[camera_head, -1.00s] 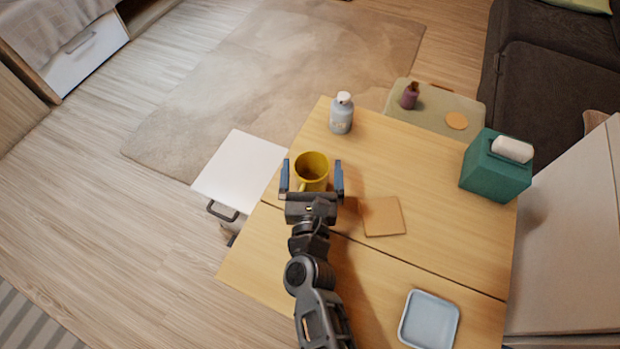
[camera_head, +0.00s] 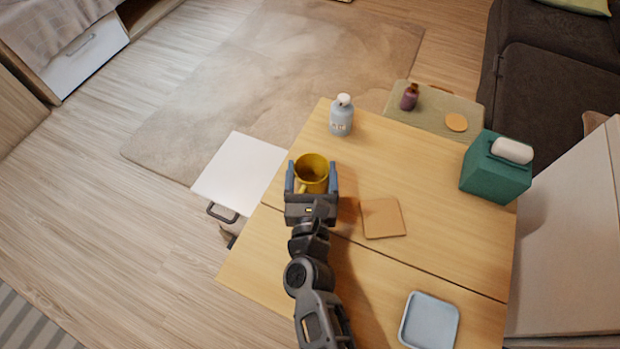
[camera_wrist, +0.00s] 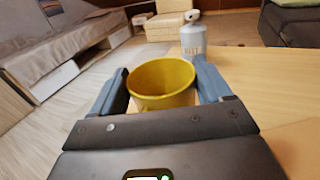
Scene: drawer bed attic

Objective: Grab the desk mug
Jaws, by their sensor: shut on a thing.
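The yellow mug (camera_head: 312,172) stands upright at the left edge of the wooden desk (camera_head: 420,190), with its handle toward my gripper. My gripper (camera_head: 312,176) has one blue-grey finger on each side of the mug and is shut on it. In the wrist view, the mug (camera_wrist: 162,82) sits between the two fingers, its open rim facing up. The mug's lower part is hidden there by my gripper's body. I cannot tell whether the mug's base still touches the desk.
A grey pump bottle (camera_head: 341,118) stands just beyond the mug. A tan coaster (camera_head: 382,218) lies to the right. A teal tissue box (camera_head: 492,172) and a pale blue tray (camera_head: 429,322) are farther right. A white-topped cabinet (camera_head: 240,172) adjoins the desk's left side.

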